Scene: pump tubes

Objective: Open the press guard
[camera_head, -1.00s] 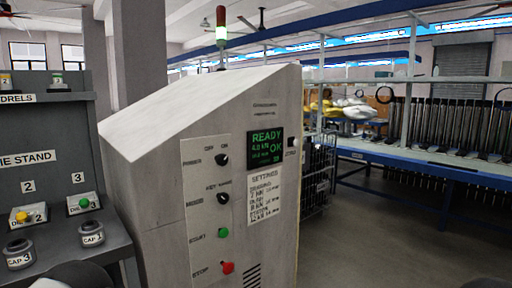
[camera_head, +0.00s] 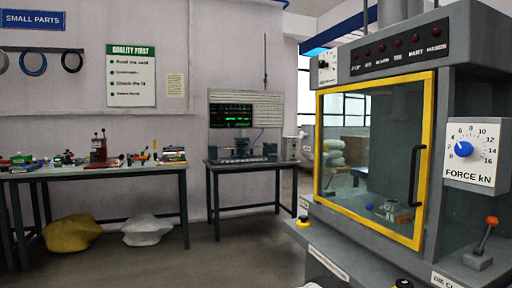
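The press guard (camera_head: 429,120) is a clear panel in a yellow frame on the front of the grey press (camera_head: 478,85) at the right. It looks closed over the press opening. A black vertical handle (camera_head: 418,175) sits near its right edge. Through the panel I see a small metal fixture with a red part and a blue part on the press bed. Neither of my grippers shows in the head view.
A force dial (camera_head: 467,148) and a lever with an orange knob (camera_head: 486,240) are right of the guard. A yellow button (camera_head: 303,221) is on the press's left ledge. A workbench (camera_head: 90,172) and a monitor table (camera_head: 245,162) stand behind, with open floor before them.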

